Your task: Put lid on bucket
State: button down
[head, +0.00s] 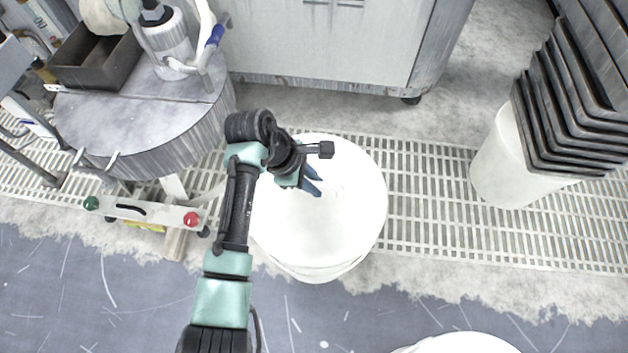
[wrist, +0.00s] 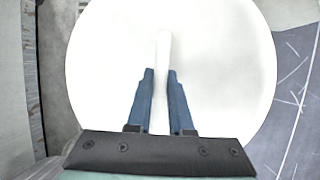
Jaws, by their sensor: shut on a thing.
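A round white lid (head: 345,215) is over a white bucket (head: 318,274) in the middle of the head view. A strip of the bucket's wall shows below the lid's near edge; its mouth is hidden. I cannot tell whether the lid sits on the rim or just above it. My gripper (head: 315,183) is over the middle of the lid. In the wrist view, the blue fingers of my gripper (wrist: 161,88) are shut on the lid's upright white handle (wrist: 163,60), and the lid's white disc (wrist: 225,60) fills most of the picture.
A polishing machine with a round platen table (head: 140,115) stands at the left. A grey cabinet (head: 330,40) is behind. At the right, dark stacked trays (head: 565,110) stand by a white container (head: 500,170). Another white round object (head: 460,344) is at the bottom edge.

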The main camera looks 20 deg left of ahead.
jog(key=shift+f, duration=0.15)
jog(key=c, duration=0.7)
grip_release()
jog(key=shift+c, duration=0.2)
jog(key=shift+f, duration=0.1)
jog(key=p+v, duration=0.7)
jog(key=v, duration=0.6)
jog(key=shift+p, duration=0.3)
